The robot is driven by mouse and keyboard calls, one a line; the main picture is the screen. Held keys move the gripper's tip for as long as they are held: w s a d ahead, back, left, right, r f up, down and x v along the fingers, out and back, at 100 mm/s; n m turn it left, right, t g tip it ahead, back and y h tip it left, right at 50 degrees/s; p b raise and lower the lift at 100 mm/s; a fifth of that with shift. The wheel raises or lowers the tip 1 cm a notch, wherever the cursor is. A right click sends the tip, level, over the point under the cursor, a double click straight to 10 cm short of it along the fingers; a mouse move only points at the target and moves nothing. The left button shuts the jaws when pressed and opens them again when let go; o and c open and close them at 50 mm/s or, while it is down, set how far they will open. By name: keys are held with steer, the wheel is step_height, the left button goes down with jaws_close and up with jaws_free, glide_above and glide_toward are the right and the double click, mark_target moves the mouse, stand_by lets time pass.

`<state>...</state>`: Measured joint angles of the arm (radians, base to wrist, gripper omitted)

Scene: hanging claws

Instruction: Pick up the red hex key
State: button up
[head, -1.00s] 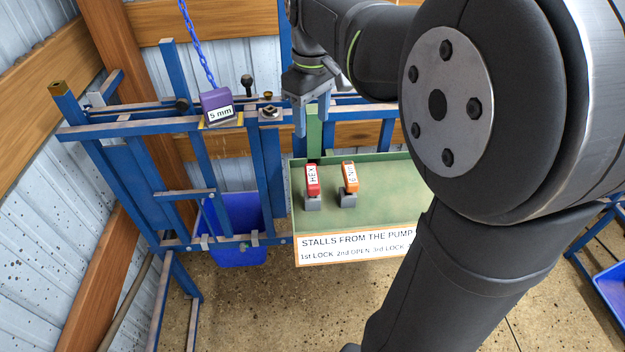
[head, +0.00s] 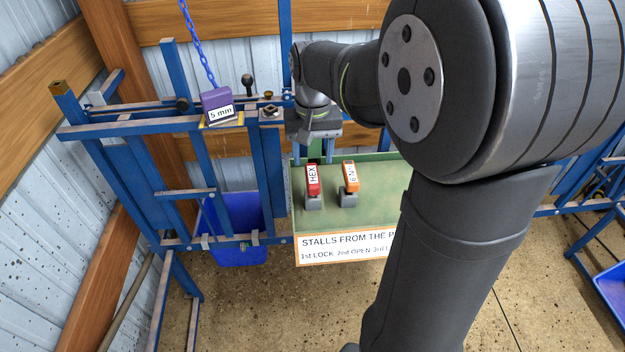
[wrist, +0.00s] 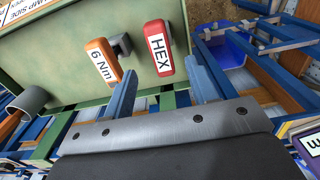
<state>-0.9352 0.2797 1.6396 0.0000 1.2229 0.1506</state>
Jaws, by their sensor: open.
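The red hex key (head: 312,179), labelled HEX, stands in a grey holder on the green tray (head: 380,209). It also shows in the wrist view (wrist: 158,50), upper middle. My gripper (head: 314,150) is at the tray's back edge, behind the key, its fingertips partly hidden in the head view. In the wrist view my gripper (wrist: 162,75) is open, with one finger on each side of the red key's end in the picture. Nothing is between the fingers in their grip. I cannot tell the gap in depth.
An orange tool (head: 350,177) labelled 6 Nm stands close to the right of the red key; it is left of it in the wrist view (wrist: 103,62). A purple 5 mm block (head: 217,105) hangs on a blue chain. A blue bin (head: 238,229) is left of the tray.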

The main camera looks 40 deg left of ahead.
mark_target(313, 174)
step_height(313, 174, down, 9)
steer(key=shift+a+r, duration=0.1)
jaws_close()
stand_by(0.5)
